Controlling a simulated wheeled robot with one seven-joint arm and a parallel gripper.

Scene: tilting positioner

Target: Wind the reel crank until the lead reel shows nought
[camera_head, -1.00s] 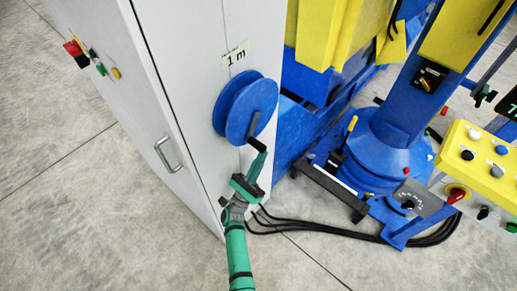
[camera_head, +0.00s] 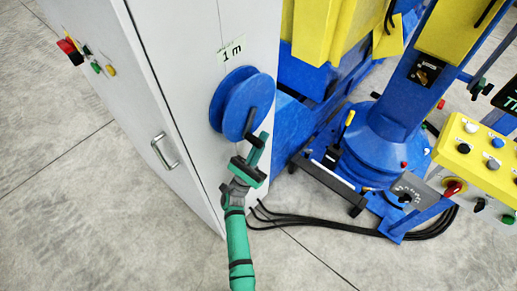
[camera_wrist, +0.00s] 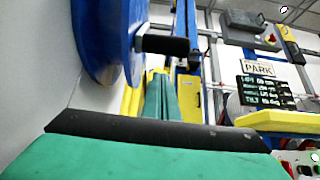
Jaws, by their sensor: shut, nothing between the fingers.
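The blue lead reel (camera_head: 232,102) is mounted on the side of the grey cabinet, and a label above it (camera_head: 231,49) reads "1 m". Its black crank (camera_head: 251,121) shows at the lower right of the reel's face. My green gripper (camera_head: 262,140) is shut and empty, its fingertips just right of and below the crank; I cannot tell whether they touch it. In the wrist view the reel (camera_wrist: 82,30) is at upper left, with the black crank handle (camera_wrist: 168,45) sticking out to the right. My shut fingers (camera_wrist: 162,98) are just below that handle, apart from it in the picture.
The grey cabinet (camera_head: 185,60) stands close on the left, with a metal door handle (camera_head: 165,151). The blue positioner column (camera_head: 400,110) is to the right. A yellow button panel (camera_head: 480,150) is at far right. Black cables (camera_head: 330,228) cross the floor.

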